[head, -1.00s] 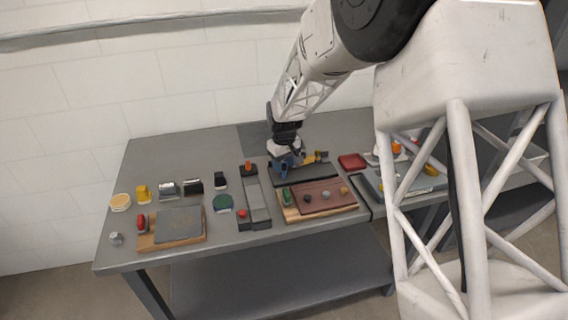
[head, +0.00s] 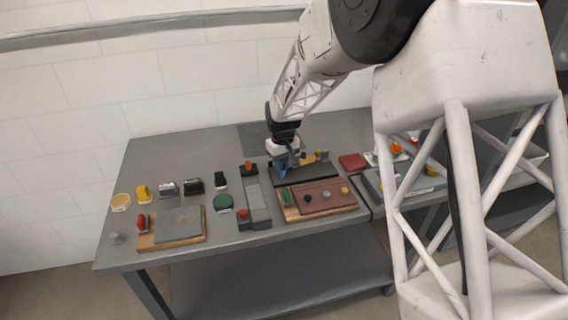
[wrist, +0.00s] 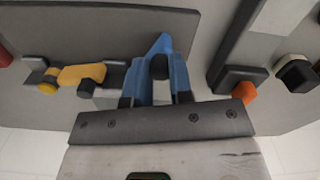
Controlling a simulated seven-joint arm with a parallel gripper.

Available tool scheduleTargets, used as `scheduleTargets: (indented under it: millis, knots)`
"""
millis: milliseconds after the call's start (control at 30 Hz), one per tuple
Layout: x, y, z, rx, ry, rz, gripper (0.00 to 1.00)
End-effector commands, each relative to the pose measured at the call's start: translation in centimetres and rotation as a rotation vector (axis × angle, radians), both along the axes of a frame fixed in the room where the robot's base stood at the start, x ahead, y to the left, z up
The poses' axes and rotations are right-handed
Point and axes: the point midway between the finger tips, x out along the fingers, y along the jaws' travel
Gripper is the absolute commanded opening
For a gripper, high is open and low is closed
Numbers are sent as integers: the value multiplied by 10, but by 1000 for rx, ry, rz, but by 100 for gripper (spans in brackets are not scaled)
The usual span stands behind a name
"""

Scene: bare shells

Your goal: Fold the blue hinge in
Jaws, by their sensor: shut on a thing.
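The blue hinge (wrist: 161,43) shows in the wrist view as a pointed blue piece at the fingertips, by the edge of a dark grey board (wrist: 90,28). My gripper (wrist: 162,66) is shut on it, with blue on both sides of a small grey gap. Hinge and fingers look alike in colour, so their border is hard to tell. In the head view my gripper (head: 284,166) is low at the left part of the dark board, and it hides most of the hinge. A yellow hinge (wrist: 82,74) with a dark knob sits beside it on the same board.
A grey rail fixture with an orange knob (head: 248,168) stands just left of my gripper. A brown board with several knobs (head: 322,198) lies in front. A red block (head: 352,161) is to the right. The table's back left (head: 180,147) is clear.

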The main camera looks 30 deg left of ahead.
Motion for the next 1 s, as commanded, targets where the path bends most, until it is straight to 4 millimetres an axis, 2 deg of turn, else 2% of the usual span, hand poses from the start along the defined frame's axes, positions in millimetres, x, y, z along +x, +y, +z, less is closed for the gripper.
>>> scheduleTargets:
  millis: [467,1000]
  knots:
    - [-2,22,0,1,-1,-360,0]
    - [6,47,1,2,-1,-799,0]
